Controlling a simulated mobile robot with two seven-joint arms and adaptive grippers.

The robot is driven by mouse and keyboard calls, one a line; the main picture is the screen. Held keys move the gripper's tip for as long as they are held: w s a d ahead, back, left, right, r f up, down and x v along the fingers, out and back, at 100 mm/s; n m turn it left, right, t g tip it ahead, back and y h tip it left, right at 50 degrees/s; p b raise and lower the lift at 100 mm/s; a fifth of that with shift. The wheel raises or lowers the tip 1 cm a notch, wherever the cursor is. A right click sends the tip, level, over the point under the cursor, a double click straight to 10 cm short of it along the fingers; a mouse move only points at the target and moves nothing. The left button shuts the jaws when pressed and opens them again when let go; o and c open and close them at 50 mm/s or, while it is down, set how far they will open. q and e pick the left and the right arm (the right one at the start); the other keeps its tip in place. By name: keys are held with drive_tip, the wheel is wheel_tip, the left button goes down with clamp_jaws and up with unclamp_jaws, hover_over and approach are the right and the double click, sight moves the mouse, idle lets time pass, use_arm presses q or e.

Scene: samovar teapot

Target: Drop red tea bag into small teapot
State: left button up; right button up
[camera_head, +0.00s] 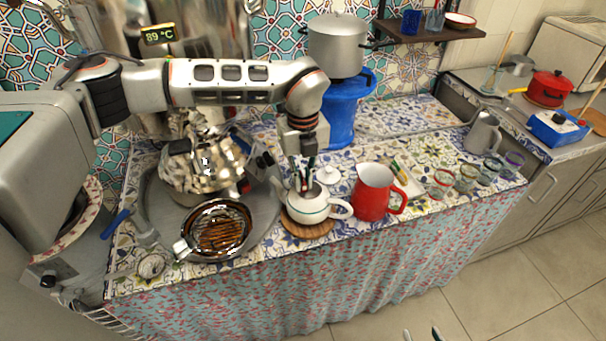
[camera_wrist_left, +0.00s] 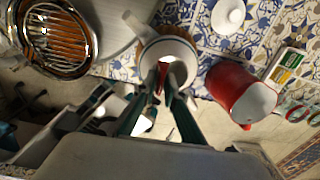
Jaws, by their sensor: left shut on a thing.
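The small white teapot (camera_head: 306,210) stands lidless on a round wooden trivet (camera_head: 308,231). Its open mouth also shows in the left wrist view (camera_wrist_left: 172,47). My left gripper (camera_head: 306,186) points down right over the mouth. In the left wrist view its fingers (camera_wrist_left: 164,82) are close together, shut on the red tea bag (camera_wrist_left: 163,73), which shows only as a small red patch between them. I cannot tell how far the bag is inside the mouth. The tips of my right gripper (camera_head: 422,335) show apart at the bottom edge, away from the counter.
The white lid (camera_head: 328,175) lies behind the teapot. A red pitcher (camera_head: 372,192) stands close to its right, with a tea box (camera_head: 405,180) beyond. A round pan-like strainer (camera_head: 218,229) lies left. Several glasses (camera_head: 466,178) stand at the right.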

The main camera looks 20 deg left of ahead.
sight(303, 178)
use_arm(q)
drive_tip(key=shift+f, duration=0.4)
drive_tip(key=o, duration=0.7)
wheel_tip(303, 178, up, 12)
drive_tip(key=shift+r, duration=0.1)
drive_tip(key=shift+d, duration=0.1)
idle(0.3)
